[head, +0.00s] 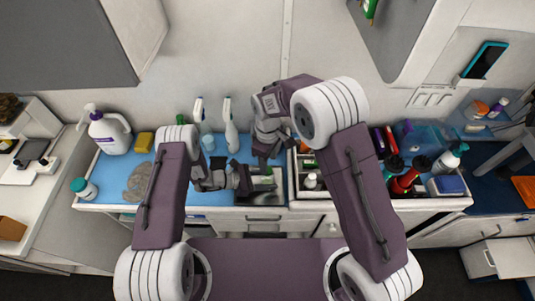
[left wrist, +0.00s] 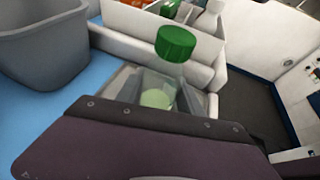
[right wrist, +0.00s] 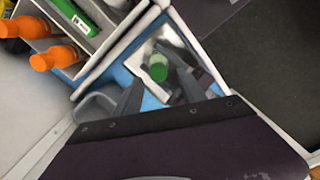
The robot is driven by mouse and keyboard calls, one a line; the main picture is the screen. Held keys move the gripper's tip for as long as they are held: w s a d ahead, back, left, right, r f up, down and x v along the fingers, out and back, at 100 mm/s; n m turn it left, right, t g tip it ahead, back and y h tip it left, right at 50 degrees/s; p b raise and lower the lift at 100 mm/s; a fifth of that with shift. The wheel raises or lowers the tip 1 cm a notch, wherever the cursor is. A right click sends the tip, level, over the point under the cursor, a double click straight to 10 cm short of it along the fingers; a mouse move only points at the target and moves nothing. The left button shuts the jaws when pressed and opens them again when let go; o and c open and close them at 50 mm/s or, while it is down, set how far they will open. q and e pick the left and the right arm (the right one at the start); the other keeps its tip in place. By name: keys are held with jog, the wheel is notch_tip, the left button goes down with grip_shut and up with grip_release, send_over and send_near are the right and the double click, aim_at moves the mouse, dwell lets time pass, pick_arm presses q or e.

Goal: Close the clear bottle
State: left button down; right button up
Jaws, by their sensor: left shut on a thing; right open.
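The clear bottle (left wrist: 180,72) has a green cap (left wrist: 175,44) on top of its neck. My left gripper (left wrist: 157,100) is shut on the bottle's body, with pale green showing between the fingers. In the head view my left gripper (head: 248,183) is low at the front of the blue counter, and the bottle is mostly hidden there. My right gripper (right wrist: 160,88) is open above the bottle. The green cap (right wrist: 158,70) shows between and beyond its fingers, apparently not gripped. I cannot tell how tightly the cap sits.
A grey bin (left wrist: 45,45) stands close to the bottle. A divided organizer (head: 300,186) with several bottles is on the right. White spray bottles (head: 231,128), a pump jug (head: 108,133), a yellow sponge (head: 144,142) and a grey cloth (head: 138,182) are on the blue counter mat.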

aim_at(268, 178)
jog(key=n, duration=0.6)
jog(key=shift+r+n, duration=0.2)
jog(key=shift+n, duration=0.2)
jog(key=n, duration=0.3)
jog(key=shift+r, duration=0.1)
jog(key=n, duration=0.5)
jog(key=shift+r+n, duration=0.25)
jog(key=shift+n, duration=0.15)
jog(key=n, duration=0.3)
jog(key=shift+r, duration=0.25)
jog(key=shift+w+a+r+n, duration=0.1)
jog(key=shift+w+r+n, duration=0.2)
jog(key=shift+r, duration=0.15)
notch_tip(268, 178, down, 8)
jog(key=shift+f, duration=0.1)
